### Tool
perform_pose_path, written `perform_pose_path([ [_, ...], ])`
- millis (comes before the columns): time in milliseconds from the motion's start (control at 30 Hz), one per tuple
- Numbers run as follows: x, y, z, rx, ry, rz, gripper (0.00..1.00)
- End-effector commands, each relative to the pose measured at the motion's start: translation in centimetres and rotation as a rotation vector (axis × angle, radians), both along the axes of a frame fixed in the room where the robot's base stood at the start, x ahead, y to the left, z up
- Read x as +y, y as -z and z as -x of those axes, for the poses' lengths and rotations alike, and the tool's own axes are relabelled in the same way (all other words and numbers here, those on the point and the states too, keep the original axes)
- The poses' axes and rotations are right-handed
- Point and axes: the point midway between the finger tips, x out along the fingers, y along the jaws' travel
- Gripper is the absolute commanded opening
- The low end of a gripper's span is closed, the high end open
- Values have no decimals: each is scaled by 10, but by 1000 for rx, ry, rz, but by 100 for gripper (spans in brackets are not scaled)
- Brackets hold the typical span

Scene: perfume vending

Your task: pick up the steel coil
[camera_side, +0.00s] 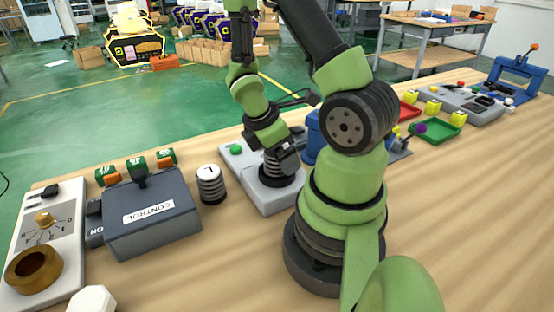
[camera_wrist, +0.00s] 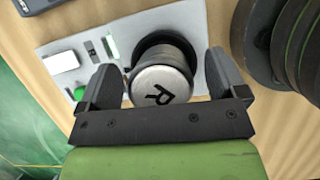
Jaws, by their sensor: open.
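A steel coil (camera_side: 273,166) with ribbed sides stands upright on a light grey panel (camera_side: 277,203) in the side view. In the wrist view its pale top (camera_wrist: 162,87) shows a black letter R. My gripper (camera_wrist: 164,80) is open, with one finger on each side of this coil. In the side view my gripper (camera_side: 287,158) is low over the panel, partly hiding the coil. Contact between the fingers and the coil cannot be told. A second steel coil (camera_side: 211,184), with a mark on its top, stands on the table to the left.
A grey control box (camera_side: 149,217) and a dial panel (camera_side: 44,240) stand at the left. The panel under the coil has a green button (camera_side: 236,149). A blue object (camera_side: 312,140) stands close behind my gripper. A green tray (camera_side: 435,130) is farther right.

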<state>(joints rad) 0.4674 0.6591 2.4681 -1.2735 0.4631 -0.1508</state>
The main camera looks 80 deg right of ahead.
Motion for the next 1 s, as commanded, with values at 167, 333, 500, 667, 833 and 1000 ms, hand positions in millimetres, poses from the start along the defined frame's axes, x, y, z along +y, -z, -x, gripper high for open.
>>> perform_pose_path([
  [167,-1,5,2,0,3,-3,91],
  [333,-1,5,2,-1,3,-2,91],
  [500,-1,5,2,-1,2,-1,56],
  [667,-1,5,1,-1,2,-1,31],
  [833,-1,5,1,-1,2,-1,31],
  [1000,-1,1,1,-3,3,2,31],
])
